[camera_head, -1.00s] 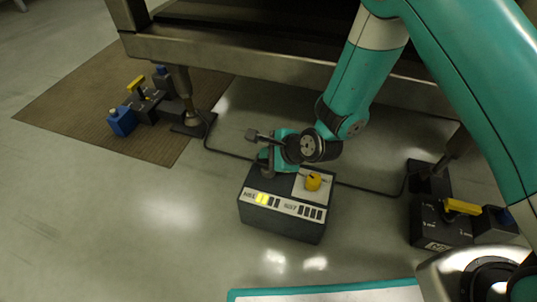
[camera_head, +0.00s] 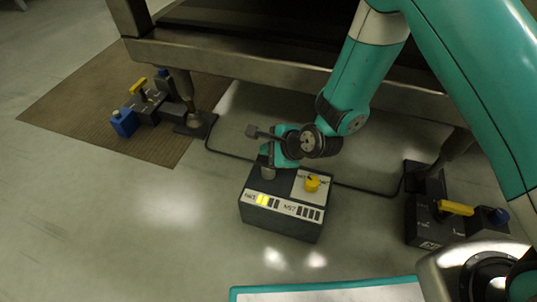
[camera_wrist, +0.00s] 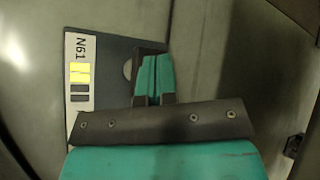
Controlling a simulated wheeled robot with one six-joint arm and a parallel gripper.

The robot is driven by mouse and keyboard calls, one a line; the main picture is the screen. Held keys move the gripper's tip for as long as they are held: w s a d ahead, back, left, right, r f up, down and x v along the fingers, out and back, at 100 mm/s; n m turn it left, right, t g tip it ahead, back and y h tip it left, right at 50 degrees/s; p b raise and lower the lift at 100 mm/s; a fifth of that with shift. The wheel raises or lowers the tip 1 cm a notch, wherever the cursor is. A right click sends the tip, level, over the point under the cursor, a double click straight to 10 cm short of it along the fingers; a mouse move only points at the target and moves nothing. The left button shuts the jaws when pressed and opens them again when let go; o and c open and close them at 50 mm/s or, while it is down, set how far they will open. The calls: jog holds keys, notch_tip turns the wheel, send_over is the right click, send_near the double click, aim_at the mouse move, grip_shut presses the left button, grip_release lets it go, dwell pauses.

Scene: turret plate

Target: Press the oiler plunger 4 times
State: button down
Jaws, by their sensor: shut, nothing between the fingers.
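A dark oiler box (camera_head: 280,228) stands on the floor near the middle of the head view. Its pale front strip carries two label groups with indicator bars; the left group is partly lit yellow and the right group is dark. In the wrist view the strip (camera_wrist: 80,115) reads N61, with two bars yellow and two dark. A grey round plunger (camera_head: 268,173) stands on the box's left top; in the wrist view it (camera_wrist: 128,69) is partly hidden behind the fingers. My gripper (camera_head: 268,158) is shut and empty, pointing down just over the plunger. Whether they touch is unclear.
A yellow knob (camera_head: 312,183) sits on a pale plate on the box's right top. A machine beam (camera_head: 240,60) runs above and behind. Other units with yellow levers stand at left (camera_head: 150,105) and right (camera_head: 432,222). A cable crosses the floor.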

notch_tip(320, 180, up, 5)
jog(key=p, duration=0.5)
jog(key=shift+r, duration=0.1)
dwell(2.5)
